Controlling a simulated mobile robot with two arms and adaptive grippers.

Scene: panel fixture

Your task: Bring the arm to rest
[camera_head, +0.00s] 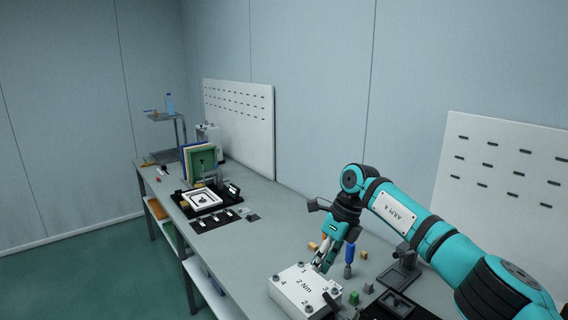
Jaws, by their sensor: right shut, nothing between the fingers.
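My right arm (408,216), teal and black and marked "ARM R", comes in from the right over the bench. Its gripper (318,266) points down, with the fingertips just above or at the far right side of a white block. The gripper is shut with no object seen between the fingers. The white block (296,292) is marked "2 Nm" and has numbered bolts at its corners. I cannot tell whether the fingertips touch it. My left gripper does not show.
The grey bench (248,256) runs along the wall. Small green and orange pieces (354,297), a blue-handled tool (349,256) and dark trays (396,304) lie near the gripper. A black fixture with a white frame (201,199) stands farther back. Bench between is mostly clear.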

